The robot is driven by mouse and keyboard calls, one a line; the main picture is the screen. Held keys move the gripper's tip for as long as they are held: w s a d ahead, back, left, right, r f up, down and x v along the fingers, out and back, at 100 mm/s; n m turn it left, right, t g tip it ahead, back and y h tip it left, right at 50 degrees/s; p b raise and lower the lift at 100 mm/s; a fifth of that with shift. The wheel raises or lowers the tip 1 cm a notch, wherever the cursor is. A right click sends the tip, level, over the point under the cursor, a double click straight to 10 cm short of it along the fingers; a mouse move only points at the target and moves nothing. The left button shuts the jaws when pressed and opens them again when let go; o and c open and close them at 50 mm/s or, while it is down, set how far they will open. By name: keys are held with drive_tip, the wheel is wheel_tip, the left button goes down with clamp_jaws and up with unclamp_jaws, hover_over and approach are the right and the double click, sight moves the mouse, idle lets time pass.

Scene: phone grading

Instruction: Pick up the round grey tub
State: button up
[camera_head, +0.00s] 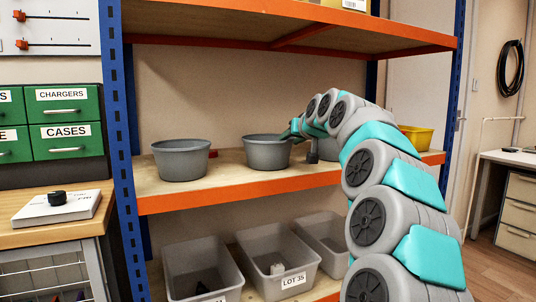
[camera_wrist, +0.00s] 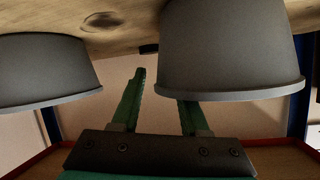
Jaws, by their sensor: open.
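Two round grey tubs stand on the middle shelf, a left one (camera_head: 181,160) and a middle one (camera_head: 266,153). Another grey rim shows partly behind my arm. My gripper (camera_head: 289,131) is at the right rim of the middle tub. In the wrist view, which looks upside down, my open gripper (camera_wrist: 160,100) has two green fingers. A large grey tub (camera_wrist: 232,45) covers the tip of the right finger; the left finger is beside it. Whether the covered finger is inside or behind the tub I cannot tell. Another grey tub (camera_wrist: 45,70) is at the left, apart from the fingers.
The orange-edged shelf (camera_head: 240,190) holds the tubs, with another shelf (camera_head: 290,25) above. A yellow tub (camera_head: 418,137) stands at the right, behind my arm. Grey bins (camera_head: 280,255) fill the lower shelf. A blue post (camera_head: 119,150) stands left of the tubs.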

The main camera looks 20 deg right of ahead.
clamp_jaws()
idle(0.3)
idle(0.3)
